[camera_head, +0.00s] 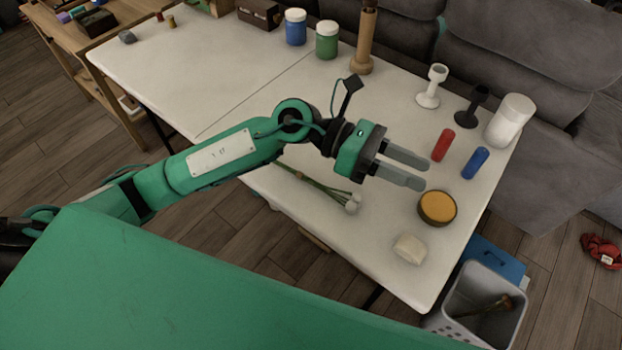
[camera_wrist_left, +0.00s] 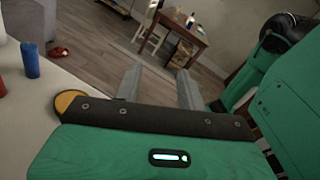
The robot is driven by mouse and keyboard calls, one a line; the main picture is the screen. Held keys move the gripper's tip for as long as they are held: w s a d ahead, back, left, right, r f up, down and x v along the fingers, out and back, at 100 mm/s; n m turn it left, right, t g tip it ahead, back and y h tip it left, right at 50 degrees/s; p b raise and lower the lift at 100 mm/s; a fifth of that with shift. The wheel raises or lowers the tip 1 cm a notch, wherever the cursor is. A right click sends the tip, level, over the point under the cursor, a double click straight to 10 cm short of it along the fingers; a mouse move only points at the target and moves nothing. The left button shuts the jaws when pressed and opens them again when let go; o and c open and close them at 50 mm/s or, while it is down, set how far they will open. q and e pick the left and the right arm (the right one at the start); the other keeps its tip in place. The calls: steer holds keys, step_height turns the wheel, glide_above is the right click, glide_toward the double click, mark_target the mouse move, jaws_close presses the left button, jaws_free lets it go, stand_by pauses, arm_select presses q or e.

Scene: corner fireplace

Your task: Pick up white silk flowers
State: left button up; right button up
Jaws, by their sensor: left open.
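My left gripper (camera_head: 425,171) is open and empty above the table, to the right of and above the flower heads in the head view. In the left wrist view, its two fingers (camera_wrist_left: 158,88) are apart with nothing between them. The flowers do not show in the left wrist view. My right gripper is not in view.
On the white table (camera_head: 250,75) stand a round yellow-topped tin (camera_head: 437,207), a cream block (camera_head: 409,249), red (camera_head: 443,145) and blue (camera_head: 475,163) cylinders, candle holders (camera_head: 432,87) and a white cylinder (camera_head: 510,120). A grey bin (camera_head: 485,300) stands beyond the near right edge.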

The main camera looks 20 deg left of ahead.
arm_select(q)
steer(key=w+a+f+m+y, duration=0.2)
steer(key=a+f+m+y, duration=0.2)
steer(key=f+y, duration=0.2)
steer(key=m+t+y, duration=0.1)
steer(key=t+y, duration=0.1)
steer(key=y, duration=0.9)
glide_above(298, 172)
step_height(298, 172, down, 4)
step_height(298, 172, down, 8)
steer(key=shift+a+r+p, duration=0.15)
steer(key=shift+r+p, duration=0.1)
steer(key=shift+p, duration=0.1)
steer(key=shift+f, duration=0.5)
step_height(298, 172, down, 5)
steer(key=shift+p, duration=0.6)
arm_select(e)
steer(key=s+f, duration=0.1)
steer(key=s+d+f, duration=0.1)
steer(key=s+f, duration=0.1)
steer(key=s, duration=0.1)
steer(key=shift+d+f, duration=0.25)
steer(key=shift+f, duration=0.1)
arm_select(q)
jaws_close()
